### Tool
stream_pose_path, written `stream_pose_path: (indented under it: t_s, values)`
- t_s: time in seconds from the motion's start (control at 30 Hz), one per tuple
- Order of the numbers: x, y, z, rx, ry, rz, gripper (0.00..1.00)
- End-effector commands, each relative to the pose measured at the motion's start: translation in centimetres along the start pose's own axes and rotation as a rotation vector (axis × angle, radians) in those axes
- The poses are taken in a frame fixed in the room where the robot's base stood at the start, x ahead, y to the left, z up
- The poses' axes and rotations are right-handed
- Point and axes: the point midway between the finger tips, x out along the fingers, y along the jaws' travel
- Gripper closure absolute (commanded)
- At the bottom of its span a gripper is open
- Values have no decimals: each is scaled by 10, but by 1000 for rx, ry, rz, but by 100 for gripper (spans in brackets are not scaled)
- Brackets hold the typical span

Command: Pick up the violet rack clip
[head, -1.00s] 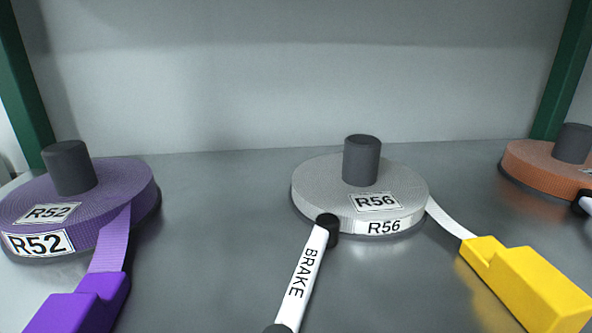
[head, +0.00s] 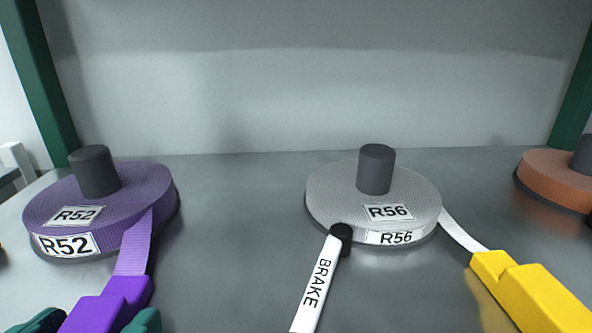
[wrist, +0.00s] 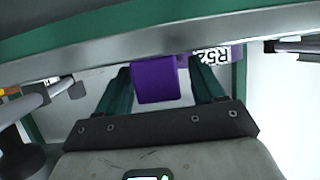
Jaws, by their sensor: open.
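The violet rack clip (head: 108,307) is at the lower left of the head view, at the end of violet webbing that runs from the R52 reel (head: 140,190). In the wrist view the clip (wrist: 156,79) lies between my two green fingers. My gripper (wrist: 158,88) is open, with a finger on either side of the clip; whether either finger touches it I cannot tell. In the head view the green fingertips of my gripper (head: 98,322) show at the bottom edge, on both sides of the clip. The clip's lower end is cut off there.
A grey reel R56 (head: 330,195) stands mid-shelf, with a white BRAKE lever (head: 318,284) in front and a yellow clip (head: 540,297) to its right. An orange reel (head: 550,180) is at far right. Green posts (head: 45,90) flank the shelf. Bare shelf (head: 230,240) lies between the violet and grey reels.

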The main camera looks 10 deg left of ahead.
Motion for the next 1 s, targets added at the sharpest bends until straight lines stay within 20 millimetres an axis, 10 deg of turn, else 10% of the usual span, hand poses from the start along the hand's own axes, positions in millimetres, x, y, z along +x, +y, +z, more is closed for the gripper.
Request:
stream_pose_path:
  t_s: [0.7, 1.0]
  values:
    - [-1, 0, 0, 0, 0, -1, 88]
    - [-1, 0, -2, 1, 1, -1, 89]
